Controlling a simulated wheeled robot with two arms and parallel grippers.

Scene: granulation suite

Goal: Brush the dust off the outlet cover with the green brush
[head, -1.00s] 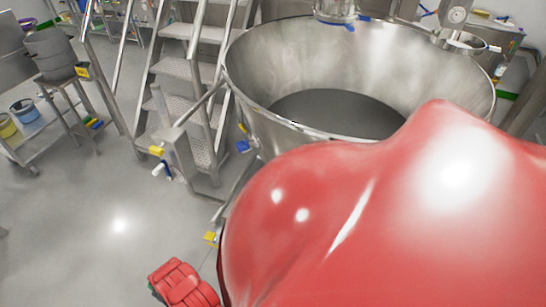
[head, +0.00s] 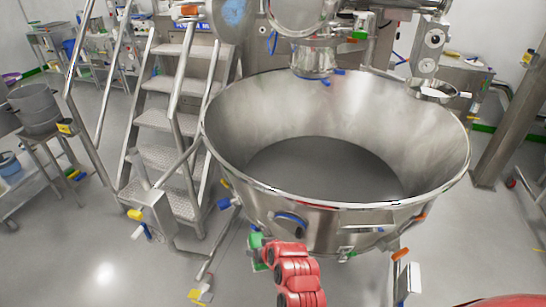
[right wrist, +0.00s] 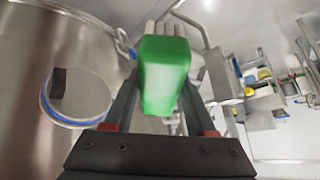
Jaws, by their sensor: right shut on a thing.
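The outlet cover (head: 291,225) is on the front wall of the large steel bowl (head: 400,218), and only its blue upper rim and dark face show in the head view. In the right wrist view the cover (right wrist: 88,97) is a grey disc with a blue rim and a dark block on it. My right gripper (head: 264,252) is below and left of the cover. It is shut on the green brush (right wrist: 164,75), whose pale bristles point away from the wrist. The brush appears apart from the cover. I cannot make out dust. My left gripper is not in view.
Steel steps (head: 170,130) with handrails stand left of the bowl. A grey pot (head: 38,108) on a stand is at the far left. A steel column (head: 512,110) stands at the right. Open floor (head: 95,235) lies at the lower left.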

